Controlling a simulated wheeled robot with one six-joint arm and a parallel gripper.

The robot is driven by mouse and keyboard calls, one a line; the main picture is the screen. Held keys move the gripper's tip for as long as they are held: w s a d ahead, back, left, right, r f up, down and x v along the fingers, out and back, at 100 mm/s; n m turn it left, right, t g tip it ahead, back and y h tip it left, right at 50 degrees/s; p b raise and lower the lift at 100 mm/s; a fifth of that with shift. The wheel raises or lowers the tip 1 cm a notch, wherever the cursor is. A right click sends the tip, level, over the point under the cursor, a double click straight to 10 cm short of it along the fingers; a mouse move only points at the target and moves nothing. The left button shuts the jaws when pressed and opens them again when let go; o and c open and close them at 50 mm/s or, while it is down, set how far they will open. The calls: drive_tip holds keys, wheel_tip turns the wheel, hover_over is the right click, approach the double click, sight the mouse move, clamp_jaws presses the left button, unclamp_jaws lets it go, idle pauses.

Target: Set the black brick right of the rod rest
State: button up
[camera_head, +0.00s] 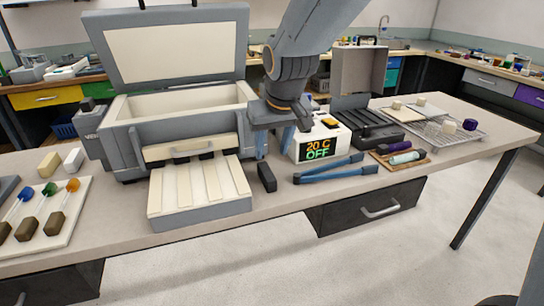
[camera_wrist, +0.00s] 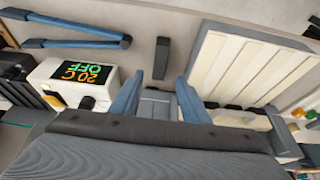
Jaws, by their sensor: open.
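The black brick (camera_head: 267,177) stands on the bench between the kiln's ribbed cream shelf and the blue tongs. It also shows in the wrist view (camera_wrist: 162,58), just beyond my fingertips and roughly centred between them. My gripper (camera_head: 275,150) is open and empty, behind the brick and beside the controller box; its two blue fingers show in the wrist view (camera_wrist: 160,80). A black ribbed rack (camera_head: 372,130) right of the controller looks like the rod rest, but I cannot be sure. Part of it shows at the wrist view's left edge.
The kiln (camera_head: 180,105) stands open on the left, its ribbed shelf (camera_head: 198,187) out front. The controller (camera_head: 319,140) reads 20 C OFF. Blue tongs (camera_head: 335,170) lie near the front edge. A wooden board (camera_head: 415,161) and wire rack (camera_head: 470,131) occupy the right.

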drive_tip(key=shift+s+d+r, duration=0.1)
drive_tip(key=shift+r, duration=0.1)
drive_tip(key=s+d+f+m+g, duration=0.1)
drive_tip(key=s+d+f+g, duration=0.1)
drive_tip(key=s+d+f, duration=0.3)
drive_tip(key=s+d+f+m+g+h, duration=0.1)
drive_tip(key=s+d+f, duration=0.4)
drive_tip(key=s+d, duration=0.6)
drive_tip(key=s+m+g, duration=0.1)
drive_tip(key=s, duration=0.1)
drive_tip(key=shift+s, duration=0.3)
drive_tip(key=shift+d, duration=0.1)
